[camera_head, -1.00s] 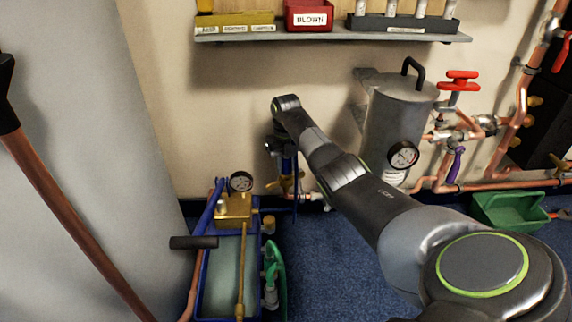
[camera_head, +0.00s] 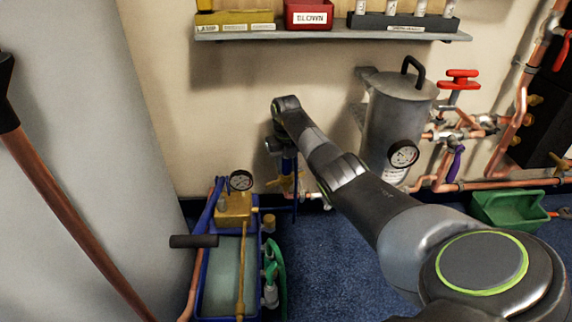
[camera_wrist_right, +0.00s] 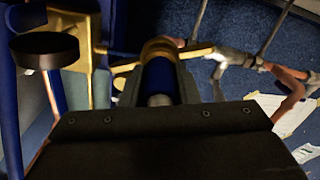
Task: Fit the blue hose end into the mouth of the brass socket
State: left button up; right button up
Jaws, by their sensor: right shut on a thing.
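My right gripper (camera_head: 283,150) points down near the wall, to the right of the brass pump block. In the right wrist view my right gripper (camera_wrist_right: 159,92) is shut on the blue hose end (camera_wrist_right: 159,75), which sits between the two dark fingers. The brass socket (camera_wrist_right: 158,45) shows as a rounded brass rim right beyond the hose end, in line with it. In the head view the brass socket (camera_head: 287,183) is a small brass patch under the gripper. I cannot tell whether the hose end is inside the mouth. My left gripper is not in view.
A blue-framed pump tank (camera_head: 227,275) with a gauge (camera_head: 241,181) and black handle (camera_head: 194,241) stands left of the gripper. A grey cylinder (camera_head: 392,120), copper pipes (camera_head: 500,184) and a green bin (camera_head: 508,210) are at right. A shelf (camera_head: 335,36) hangs above. Blue floor is clear between.

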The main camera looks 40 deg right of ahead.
jog(key=shift+f, duration=0.4)
jog(key=o, duration=1.1)
jog(key=shift+o, duration=0.2)
